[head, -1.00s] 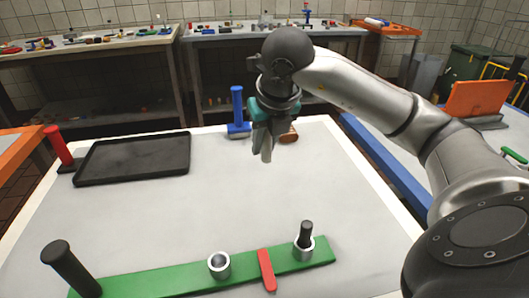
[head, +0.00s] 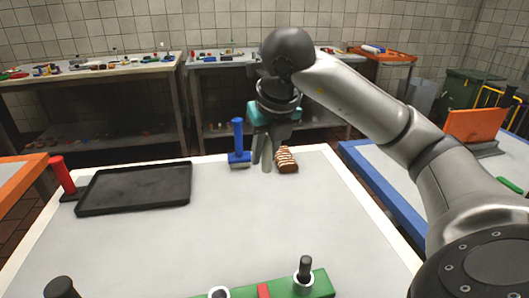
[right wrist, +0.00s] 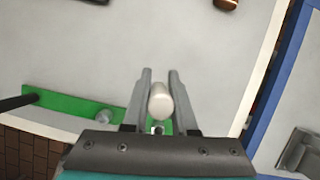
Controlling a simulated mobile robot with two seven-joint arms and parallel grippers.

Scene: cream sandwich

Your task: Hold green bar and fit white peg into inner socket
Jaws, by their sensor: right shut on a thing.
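My right gripper (head: 265,165) is raised over the far part of the table, pointing down. It is shut on the white peg (right wrist: 160,102), which shows between its two fingers in the right wrist view. The green bar (head: 324,288) lies along the near edge of the table, partly cut off by the frame; it also shows in the right wrist view (right wrist: 65,103). One metal socket (head: 219,293) on the bar is mostly cut off. Another socket at right holds a dark peg (head: 305,265). My left gripper is out of view.
A dark upright handle (head: 62,288) stands near the bar's left end. A black tray (head: 135,208) and red-handled tool (head: 62,174) are at left. A blue-handled tool (head: 238,142) and striped pastry (head: 287,160) are near the gripper. The middle table is clear.

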